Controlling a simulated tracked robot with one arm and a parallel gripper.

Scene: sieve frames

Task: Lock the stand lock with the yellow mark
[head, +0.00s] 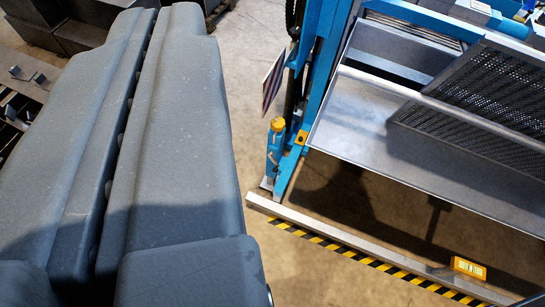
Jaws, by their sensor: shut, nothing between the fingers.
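My gripper (158,14) fills the left side of the head view. Its two thick grey fingers lie side by side with only a narrow dark seam between them, shut and empty. A short blue post with a yellow cap (278,125) stands right of the fingers, at the foot of the blue stand (318,68). It is the yellow-marked part that could be the stand lock; whether it is locked I cannot tell. A small yellow-orange patch (301,137) also shows on the stand beside it. The fingers are apart from the post in the picture, with bare floor between.
A metal tray (365,125) with a dark perforated sieve (480,105) spans the upper right. A red-and-white striped plate (273,82) hangs by the stand. Dark blocks lie top left.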

